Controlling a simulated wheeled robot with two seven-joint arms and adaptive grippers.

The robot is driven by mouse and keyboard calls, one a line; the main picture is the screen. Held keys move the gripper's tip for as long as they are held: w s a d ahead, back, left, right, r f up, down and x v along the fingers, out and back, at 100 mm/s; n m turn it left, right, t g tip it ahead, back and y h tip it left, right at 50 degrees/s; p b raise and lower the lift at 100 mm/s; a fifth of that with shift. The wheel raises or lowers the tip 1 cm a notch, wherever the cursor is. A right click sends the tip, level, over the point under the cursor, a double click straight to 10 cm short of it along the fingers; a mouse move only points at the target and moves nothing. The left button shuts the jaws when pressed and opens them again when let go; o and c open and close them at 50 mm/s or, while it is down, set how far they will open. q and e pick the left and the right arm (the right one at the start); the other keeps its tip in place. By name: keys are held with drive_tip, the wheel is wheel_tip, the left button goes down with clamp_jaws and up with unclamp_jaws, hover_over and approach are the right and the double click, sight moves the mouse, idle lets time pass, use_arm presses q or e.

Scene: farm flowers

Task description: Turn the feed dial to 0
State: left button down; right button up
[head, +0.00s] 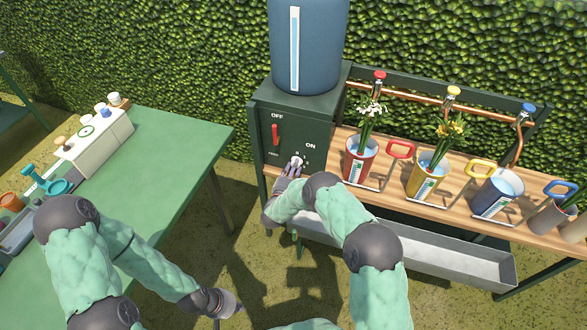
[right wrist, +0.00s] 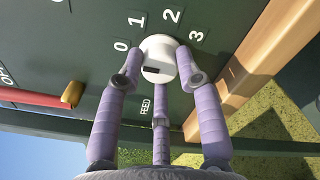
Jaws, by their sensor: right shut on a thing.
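The feed dial (head: 296,161) is a white knob on the front of a dark green box (head: 262,150) under a blue tank. In the right wrist view the dial (right wrist: 158,52) has the numbers 0, 1, 2 and 3 around it and a short black mark on its face. I cannot tell surely which number the mark stands for. My right gripper (head: 291,169) has its purple fingers shut around the dial; the fingers (right wrist: 158,75) also show in the right wrist view. My left gripper (head: 228,304) hangs low over the grass, away from the box; its opening is unclear.
A red lever (head: 275,134) sits on the box between OFF and ON. A wooden bench (head: 400,195) holds red, yellow and blue buckets, with a grey trough (head: 430,255) below. A green table (head: 165,150) stands left. Grass lies between.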

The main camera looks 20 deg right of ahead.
drive_tip(key=o, duration=1.1)
drive_tip(key=shift+s+d+f, duration=0.1)
drive_tip(key=shift+s+d, duration=0.05)
drive_tip(key=shift+d, duration=0.05)
drive_tip(key=shift+o, duration=0.2)
drive_tip(key=shift+a, duration=0.1)
drive_tip(key=v, duration=1.2)
